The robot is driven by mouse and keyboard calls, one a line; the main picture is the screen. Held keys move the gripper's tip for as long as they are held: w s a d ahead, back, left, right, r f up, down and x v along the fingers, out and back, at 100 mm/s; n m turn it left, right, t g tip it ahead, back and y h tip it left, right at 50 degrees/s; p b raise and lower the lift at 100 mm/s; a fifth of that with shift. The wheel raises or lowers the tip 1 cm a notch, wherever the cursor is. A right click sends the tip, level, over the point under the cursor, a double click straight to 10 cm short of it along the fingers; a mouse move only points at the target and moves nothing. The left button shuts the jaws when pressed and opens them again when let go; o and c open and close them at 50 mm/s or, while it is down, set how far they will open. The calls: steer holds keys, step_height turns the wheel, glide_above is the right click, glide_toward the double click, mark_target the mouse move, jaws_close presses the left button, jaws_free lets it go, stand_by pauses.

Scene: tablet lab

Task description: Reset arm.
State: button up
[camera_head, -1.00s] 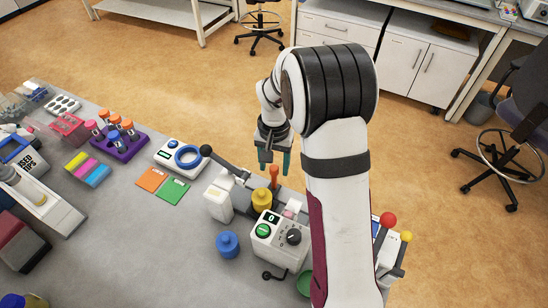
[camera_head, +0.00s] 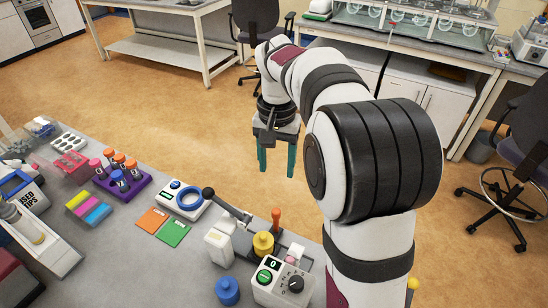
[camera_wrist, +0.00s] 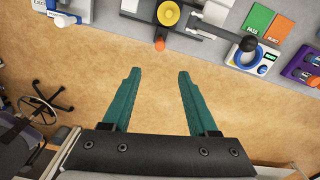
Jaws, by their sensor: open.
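My gripper (camera_head: 277,158) has two teal fingers that hang down, spread apart, with nothing between them. In the head view it is beyond the bench's far edge, over the open floor. In the wrist view the gripper (camera_wrist: 157,95) shows its fingers apart against the tan floor, with the bench edge at the top. My white arm with black bands fills the right part of the head view and hides some of the bench.
The grey bench (camera_head: 120,262) holds a purple tube rack (camera_head: 122,183), a device with a blue ring (camera_head: 189,199), orange (camera_head: 152,220) and green (camera_head: 173,233) cards, a yellow knob (camera_head: 263,243) and a control box (camera_head: 283,282). Open floor (camera_head: 170,100) lies beyond, with a chair (camera_head: 520,180) at right.

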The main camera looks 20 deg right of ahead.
steer(key=s+a+f+y, duration=0.1)
steer(key=s+a, duration=0.3)
steer(key=s, duration=1)
steer(key=s+a+f+n, duration=0.1)
steer(key=s+a, duration=0.3)
steer(key=s, duration=1)
steer(key=shift+a+f+y, duration=0.15)
steer(key=shift+f+y, duration=0.25)
steer(key=shift+f, duration=0.15)
